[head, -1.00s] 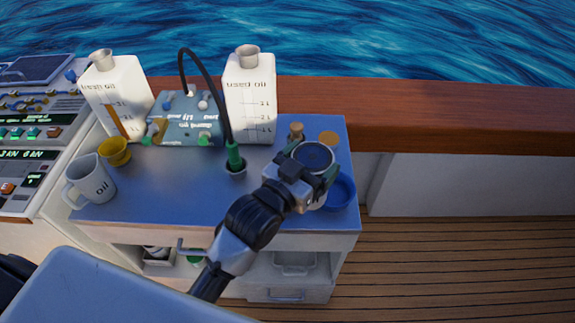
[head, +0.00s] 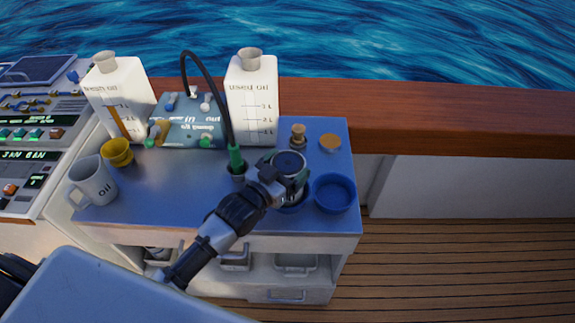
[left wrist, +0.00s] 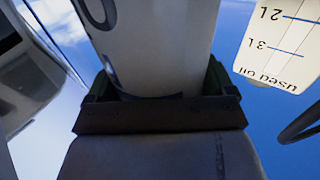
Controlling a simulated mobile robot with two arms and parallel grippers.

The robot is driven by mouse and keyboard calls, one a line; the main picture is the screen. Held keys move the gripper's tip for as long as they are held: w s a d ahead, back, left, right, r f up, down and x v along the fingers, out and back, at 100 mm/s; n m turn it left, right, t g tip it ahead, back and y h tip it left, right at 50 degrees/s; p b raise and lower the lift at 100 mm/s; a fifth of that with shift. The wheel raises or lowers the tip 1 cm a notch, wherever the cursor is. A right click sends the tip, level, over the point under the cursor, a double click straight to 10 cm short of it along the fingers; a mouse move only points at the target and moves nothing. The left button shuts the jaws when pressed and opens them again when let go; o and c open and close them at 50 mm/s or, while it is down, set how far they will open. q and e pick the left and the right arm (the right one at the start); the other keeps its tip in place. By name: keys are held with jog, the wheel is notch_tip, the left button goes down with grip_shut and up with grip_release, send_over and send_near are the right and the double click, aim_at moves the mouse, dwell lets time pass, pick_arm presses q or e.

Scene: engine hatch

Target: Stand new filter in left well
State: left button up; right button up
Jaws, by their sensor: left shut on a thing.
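My left gripper (head: 287,174) is shut on a pale cylindrical filter (head: 290,162) with a dark round top. The filter looks upright over the front right part of the blue worktop. In the left wrist view the filter (left wrist: 155,45) is white with dark print, clasped between the fingers (left wrist: 158,84). Below it a dark blue round rim (head: 293,207) shows partly, hidden by gripper and filter; I cannot tell whether the filter's bottom is inside it. To the left, a dark round opening (head: 238,177) holds a green-ended hose (head: 236,158). My right gripper is not in view.
A blue dish (head: 334,194) stands just right of the filter. A cork-topped item (head: 298,136) and an orange disc (head: 330,142) lie behind. Two white oil jugs (head: 252,100) (head: 120,97), a yellow cup (head: 118,152) and an oil mug (head: 92,182) stand further left.

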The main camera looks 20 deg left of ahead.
pick_arm(q)
jog(key=o, duration=1.1)
jog(key=shift+f, duration=0.15)
jog(key=shift+c, duration=0.2)
jog(key=shift+o, duration=1.3)
jog(key=shift+r, duration=0.25)
jog(key=b+v, duration=0.1)
jog(key=v, duration=1.1)
